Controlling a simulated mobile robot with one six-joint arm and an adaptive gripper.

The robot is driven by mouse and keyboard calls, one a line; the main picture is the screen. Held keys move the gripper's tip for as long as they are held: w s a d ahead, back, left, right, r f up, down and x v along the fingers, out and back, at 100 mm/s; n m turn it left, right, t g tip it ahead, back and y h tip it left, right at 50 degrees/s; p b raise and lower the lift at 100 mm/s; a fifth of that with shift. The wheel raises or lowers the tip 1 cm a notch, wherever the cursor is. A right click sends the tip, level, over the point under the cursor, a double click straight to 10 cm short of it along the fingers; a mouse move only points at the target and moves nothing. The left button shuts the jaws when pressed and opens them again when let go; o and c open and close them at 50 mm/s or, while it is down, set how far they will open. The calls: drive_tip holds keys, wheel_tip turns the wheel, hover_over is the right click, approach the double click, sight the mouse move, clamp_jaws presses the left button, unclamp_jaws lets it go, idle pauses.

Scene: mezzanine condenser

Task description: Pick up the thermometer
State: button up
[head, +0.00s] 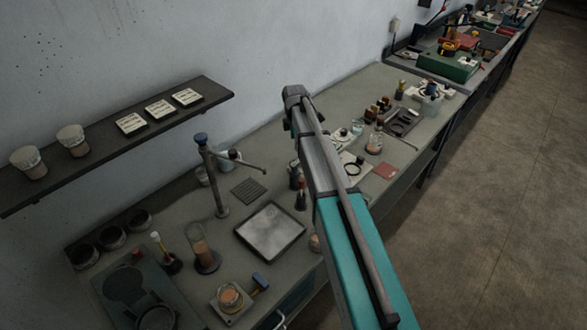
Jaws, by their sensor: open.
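I cannot make out the thermometer for certain. A thin pale rod (409,145) lies near the right edge of the workbench (330,88), beyond the red square; it may be the thermometer, but it is too small to tell. My teal and grey arm rises through the middle of the head view and hides part of the bench. I cannot see my gripper's fingers in this view.
A metal tray (270,232), a stand (211,175) with a side arm and a glass cylinder (202,250) stand at the near left. A black tray (402,121) and small bottles are farther back. A wall shelf (95,147) hangs at left. Floor (500,200) at right is clear.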

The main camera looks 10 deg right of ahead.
sight(295, 163)
drive_tip(key=shift+f, duration=0.1)
wheel_tip(295, 163, down, 8)
drive_tip(key=b, duration=0.8)
drive_tip(key=shift+f+b, duration=0.2)
drive_tip(key=shift+b, duration=0.15)
drive_tip(key=shift+f, duration=0.15)
drive_tip(key=shift+s+f+b, duration=0.1)
drive_tip(key=shift+f+b, duration=2.35)
drive_tip(key=shift+b, duration=0.15)
drive_tip(key=c, duration=1.1)
drive_tip(key=shift+o, duration=0.2)
